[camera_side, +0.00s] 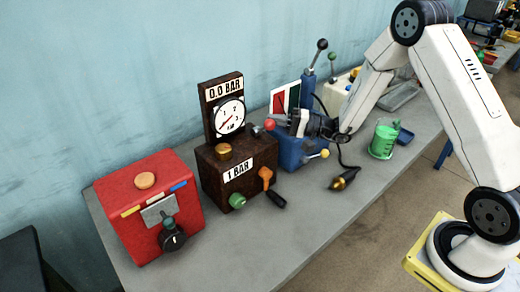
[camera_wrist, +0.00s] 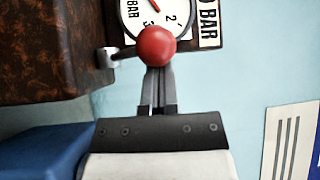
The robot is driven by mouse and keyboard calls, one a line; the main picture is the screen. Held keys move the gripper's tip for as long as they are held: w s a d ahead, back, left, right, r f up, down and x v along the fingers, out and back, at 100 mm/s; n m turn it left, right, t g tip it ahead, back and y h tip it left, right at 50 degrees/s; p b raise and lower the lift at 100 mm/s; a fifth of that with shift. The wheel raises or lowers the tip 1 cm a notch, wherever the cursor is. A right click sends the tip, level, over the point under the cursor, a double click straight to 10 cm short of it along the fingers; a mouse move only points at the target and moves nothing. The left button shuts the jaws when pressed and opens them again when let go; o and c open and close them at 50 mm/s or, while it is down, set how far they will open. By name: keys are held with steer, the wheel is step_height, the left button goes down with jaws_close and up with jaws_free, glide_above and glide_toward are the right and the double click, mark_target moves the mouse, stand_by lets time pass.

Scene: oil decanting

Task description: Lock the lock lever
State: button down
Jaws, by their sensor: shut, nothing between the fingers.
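A lever with a red ball knob (camera_side: 269,124) sticks out from the right side of the brown gauge box (camera_side: 208,168). The red knob (camera_wrist: 156,46) also shows in the wrist view, on a short metal arm from the box. My gripper (camera_side: 281,121) is shut and empty, just right of the knob. In the wrist view my closed fingers (camera_wrist: 157,72) point at the knob, which covers their tips. I cannot tell whether they touch. The round gauge (camera_side: 230,115) is above the box, under a "0.0 BAR" label.
A red box (camera_side: 150,205) with a black knob stands at left. A blue machine (camera_side: 290,150) stands under my gripper. A green cup (camera_side: 383,141) is at right. The front table strip is mostly clear.

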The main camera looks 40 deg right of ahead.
steer(key=f+v, duration=0.1)
steer(key=v, duration=0.9)
steer(key=shift+w+f, duration=0.1)
steer(key=shift+w, duration=0.05)
stand_by(0.4)
steer(key=s+a+n+g, duration=0.3)
steer(key=s+a+g, duration=0.4)
steer(key=a+g, duration=0.25)
steer(key=s+f+n+g+h, duration=0.3)
steer(key=s+g+h, duration=0.3)
steer(key=s+h, duration=0.25)
steer(key=shift+w+d+r+n+t+h, duration=0.1)
steer(key=shift+d+r+n+t+h, duration=0.6)
steer(key=shift+t+h, duration=0.4)
steer(key=shift+w+d+r+n+t+h, duration=0.15)
steer(key=shift+d+r+n+t+h, duration=0.35)
steer(key=shift+r+t+h, duration=0.6)
